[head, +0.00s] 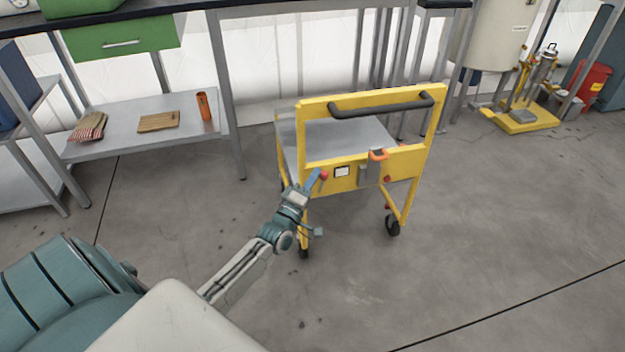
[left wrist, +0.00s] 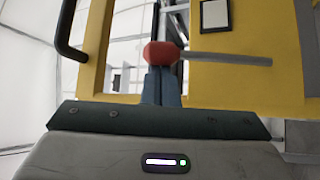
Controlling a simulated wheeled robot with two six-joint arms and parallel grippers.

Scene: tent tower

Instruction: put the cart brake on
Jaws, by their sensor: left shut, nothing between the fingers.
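The yellow cart (head: 345,110) stands on the floor with its black push handle (head: 385,102) on top of its end panel. A lever with a red knob (head: 323,175) sits at the left side of the lower panel. In the left wrist view the red knob (left wrist: 162,54) is at the end of a grey rod (left wrist: 228,60) that runs sideways across the yellow panel. My left gripper (head: 315,180) is shut with nothing in it. Its blue fingertips (left wrist: 161,78) are right at the knob in the picture; I cannot tell whether they touch it. My right gripper is out of view.
A workbench with a lower shelf (head: 190,118) stands at the left, behind the cart. An orange clip (head: 378,155) and a small white label plate (head: 342,171) are on the cart panel. A yellow stand (head: 520,120) is at the back right.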

